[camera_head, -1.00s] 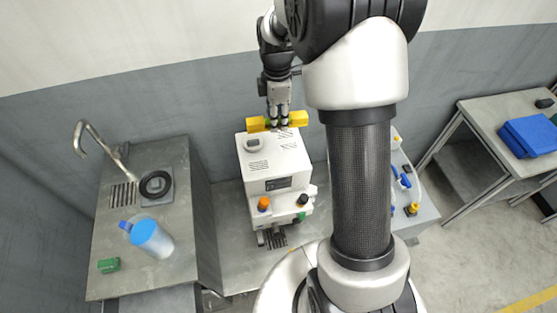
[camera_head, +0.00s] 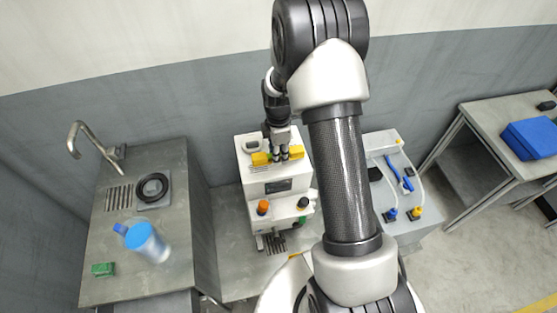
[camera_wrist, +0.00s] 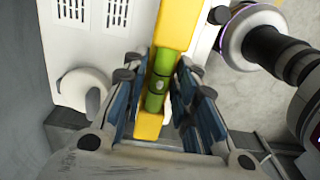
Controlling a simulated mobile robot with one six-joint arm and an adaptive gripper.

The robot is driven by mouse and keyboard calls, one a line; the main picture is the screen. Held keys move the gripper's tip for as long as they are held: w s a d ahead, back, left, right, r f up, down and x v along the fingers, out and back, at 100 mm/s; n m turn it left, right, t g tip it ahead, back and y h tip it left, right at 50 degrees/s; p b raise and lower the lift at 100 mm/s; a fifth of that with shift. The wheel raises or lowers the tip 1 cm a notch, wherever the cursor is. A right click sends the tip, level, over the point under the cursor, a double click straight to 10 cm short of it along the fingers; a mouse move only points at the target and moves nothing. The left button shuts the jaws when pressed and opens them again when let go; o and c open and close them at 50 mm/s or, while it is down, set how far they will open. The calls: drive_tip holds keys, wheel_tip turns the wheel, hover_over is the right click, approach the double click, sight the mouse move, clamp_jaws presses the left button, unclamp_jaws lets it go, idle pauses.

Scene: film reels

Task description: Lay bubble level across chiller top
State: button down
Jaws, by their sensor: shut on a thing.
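The bubble level (camera_head: 260,158) is a yellow bar with a green middle. My gripper (camera_head: 280,154) is shut on its middle, and yellow ends show on both sides. In the wrist view the green vial part (camera_wrist: 160,82) sits between the fingers (camera_wrist: 163,103). The chiller (camera_head: 256,188) is a white box with orange and black knobs on its front. Its vented white top (camera_wrist: 100,40) also shows in the wrist view. The level lies crosswise over the chiller's top, toward the front. I cannot tell whether it touches the top.
A steel sink bench (camera_head: 120,215) with a blue-lidded jug (camera_head: 148,242) is at the left. A pale unit with blue tools (camera_head: 400,172) is at the right.

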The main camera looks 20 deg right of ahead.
drive_tip(key=shift+f, duration=1.85)
drive_tip(key=shift+b, duration=0.3)
drive_tip(key=shift+f, duration=0.15)
drive_tip(key=c, duration=1.3)
unclamp_jaws()
